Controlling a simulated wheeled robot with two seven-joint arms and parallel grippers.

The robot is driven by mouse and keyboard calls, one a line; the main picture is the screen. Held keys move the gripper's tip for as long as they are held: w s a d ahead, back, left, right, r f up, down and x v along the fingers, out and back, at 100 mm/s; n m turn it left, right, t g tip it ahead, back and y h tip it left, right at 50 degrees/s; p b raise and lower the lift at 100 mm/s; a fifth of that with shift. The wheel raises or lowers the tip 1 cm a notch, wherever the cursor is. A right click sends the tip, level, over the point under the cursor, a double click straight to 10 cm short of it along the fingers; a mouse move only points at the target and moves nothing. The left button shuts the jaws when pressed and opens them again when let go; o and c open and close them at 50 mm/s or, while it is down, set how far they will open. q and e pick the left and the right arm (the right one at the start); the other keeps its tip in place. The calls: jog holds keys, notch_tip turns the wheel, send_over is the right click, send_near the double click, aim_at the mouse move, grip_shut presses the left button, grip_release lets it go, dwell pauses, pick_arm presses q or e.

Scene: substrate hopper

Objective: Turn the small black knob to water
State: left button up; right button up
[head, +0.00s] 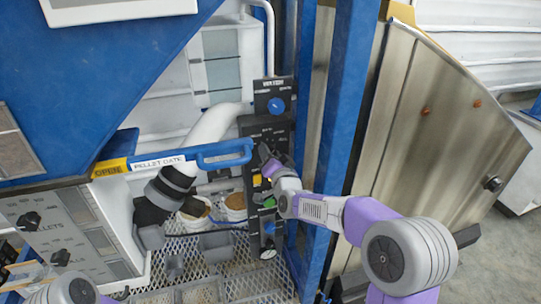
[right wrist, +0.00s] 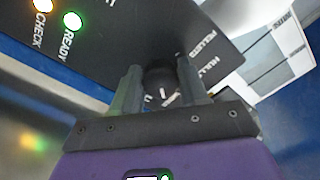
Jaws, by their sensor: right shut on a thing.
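The small black knob (right wrist: 161,82) sits on a dark panel in the right wrist view, with a light mark on its face and white lettering beside it that I cannot read surely. My right gripper (right wrist: 161,85) has one finger on each side of the knob and is shut on it. In the head view my right gripper (head: 268,163) is at the tall dark control panel (head: 252,127), and its fingers and wrist hide the knob there.
A blue handle bar marked PELLET GATE (head: 222,152) lies just left of my right gripper. A grey box (head: 88,222) with larger black knobs stands at the left. A blue post (head: 347,100) rises beside my right arm. Buckets and bins stand on the mesh below.

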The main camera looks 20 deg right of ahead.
jog(key=o, duration=1)
jog(key=shift+a+f, duration=0.1)
jog(key=s+b, duration=0.1)
jog(key=s, duration=0.6)
jog(key=shift+s, duration=0.3)
